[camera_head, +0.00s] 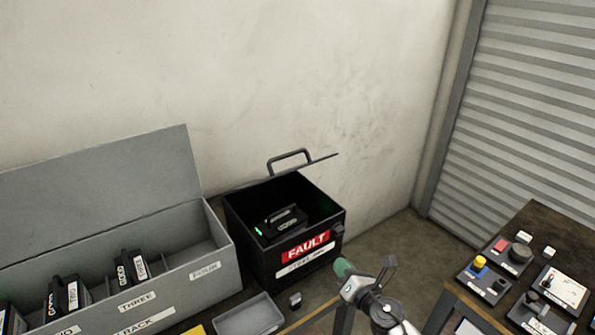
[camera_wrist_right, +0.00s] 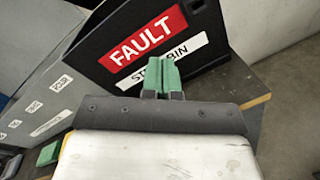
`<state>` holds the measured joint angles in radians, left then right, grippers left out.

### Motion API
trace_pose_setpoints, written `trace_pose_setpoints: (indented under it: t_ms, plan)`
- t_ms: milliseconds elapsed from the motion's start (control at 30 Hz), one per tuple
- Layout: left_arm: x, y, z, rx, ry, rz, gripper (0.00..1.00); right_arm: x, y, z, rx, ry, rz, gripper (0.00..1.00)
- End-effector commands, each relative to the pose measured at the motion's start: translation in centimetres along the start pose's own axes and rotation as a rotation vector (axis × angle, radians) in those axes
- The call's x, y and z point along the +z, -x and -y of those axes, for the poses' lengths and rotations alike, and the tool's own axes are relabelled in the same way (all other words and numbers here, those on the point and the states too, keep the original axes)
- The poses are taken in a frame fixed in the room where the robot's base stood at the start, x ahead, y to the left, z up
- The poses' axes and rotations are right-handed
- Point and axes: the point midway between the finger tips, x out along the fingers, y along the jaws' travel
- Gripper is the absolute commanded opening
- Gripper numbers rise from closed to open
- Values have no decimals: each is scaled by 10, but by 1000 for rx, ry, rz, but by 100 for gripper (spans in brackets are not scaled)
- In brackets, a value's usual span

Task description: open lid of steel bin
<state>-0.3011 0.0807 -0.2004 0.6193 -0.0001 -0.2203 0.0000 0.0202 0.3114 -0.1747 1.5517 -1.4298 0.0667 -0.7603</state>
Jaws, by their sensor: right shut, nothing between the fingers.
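The open top shows a black battery (camera_head: 281,222) with a green light inside. My right gripper (camera_head: 343,267) is by the bin's front right corner; whether it touches cannot be told. In the right wrist view its green fingers (camera_wrist_right: 162,75) are shut and empty, before the bin's label (camera_wrist_right: 148,36). My left gripper is out of view.
A grey rack (camera_head: 225,245) with several batteries and a raised cover stands left of the bin. A small grey tray (camera_head: 250,315) lies in front. A table (camera_head: 545,225) with switches and buttons is at right. Open floor lies between bin and table.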

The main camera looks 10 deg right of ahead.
Motion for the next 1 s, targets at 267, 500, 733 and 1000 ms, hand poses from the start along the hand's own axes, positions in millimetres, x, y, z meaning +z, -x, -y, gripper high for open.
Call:
trace_pose_setpoints:
  t_ms: [267,500,733,1000]
  plan:
    - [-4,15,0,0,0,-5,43,100,-6,-97,180,591,152,0]
    - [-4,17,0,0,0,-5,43,108,-23,-108,188,642,168,0]
    - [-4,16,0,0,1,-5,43,112,-68,-117,187,638,168,0]
    - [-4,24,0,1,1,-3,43,128,-111,-137,187,636,167,0]
